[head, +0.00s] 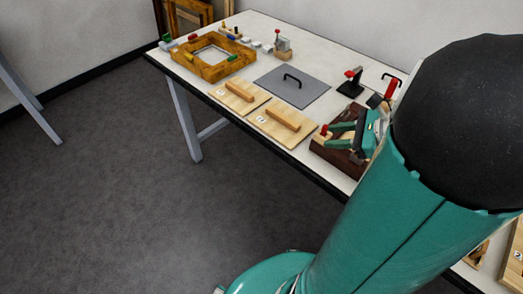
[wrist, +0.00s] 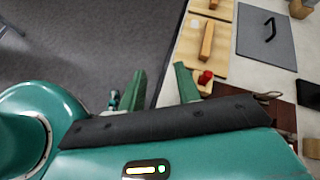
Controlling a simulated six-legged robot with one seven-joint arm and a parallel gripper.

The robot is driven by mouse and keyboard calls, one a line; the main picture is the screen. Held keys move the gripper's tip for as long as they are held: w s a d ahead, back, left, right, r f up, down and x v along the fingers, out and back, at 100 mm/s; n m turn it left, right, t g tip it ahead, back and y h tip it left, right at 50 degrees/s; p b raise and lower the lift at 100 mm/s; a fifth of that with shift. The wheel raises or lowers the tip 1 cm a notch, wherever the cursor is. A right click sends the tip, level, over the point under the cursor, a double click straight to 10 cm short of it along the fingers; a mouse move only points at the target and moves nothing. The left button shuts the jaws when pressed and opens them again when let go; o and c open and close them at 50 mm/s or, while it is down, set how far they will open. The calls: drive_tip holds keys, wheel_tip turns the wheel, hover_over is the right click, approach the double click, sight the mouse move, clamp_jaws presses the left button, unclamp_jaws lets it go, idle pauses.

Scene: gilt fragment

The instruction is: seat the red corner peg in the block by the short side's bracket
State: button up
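A red peg (head: 324,130) stands in a small pale block on a dark brown wooden base (head: 332,156) near the table's front edge. In the wrist view the red peg (wrist: 205,77) is just right of my right-hand finger. My gripper (head: 340,133) is over this base; in the wrist view its green fingers (wrist: 160,88) are spread apart with nothing seen between them. Whether a finger touches the peg or block cannot be told. A wooden frame (head: 182,63) lies at the far left end, with small coloured pieces around it. The short side's bracket cannot be made out.
Two pale boards with wooden bar handles (head: 283,118) and a grey plate with a black handle (head: 308,97) lie between the frame and my gripper. A black stand with a red top (head: 351,86) is behind. Small blocks stand beyond the frame.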

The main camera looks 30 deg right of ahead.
drive_tip(key=s+a+r+n+g+h, duration=0.1)
drive_tip(key=a+r+n+h, duration=0.2)
drive_tip(key=a+n, duration=0.8)
drive_tip(key=s+a+r+n+g+h, duration=0.1)
drive_tip(key=a+r+n+g+h, duration=0.1)
drive_tip(key=a+n, duration=1)
wheel_tip(320, 180, up, 2)
drive_tip(key=n+h, duration=0.1)
drive_tip(key=n, duration=0.2)
drive_tip(key=shift+a+r+g+h, duration=0.2)
drive_tip(key=shift+g+h, duration=0.1)
drive_tip(key=shift+h, duration=0.1)
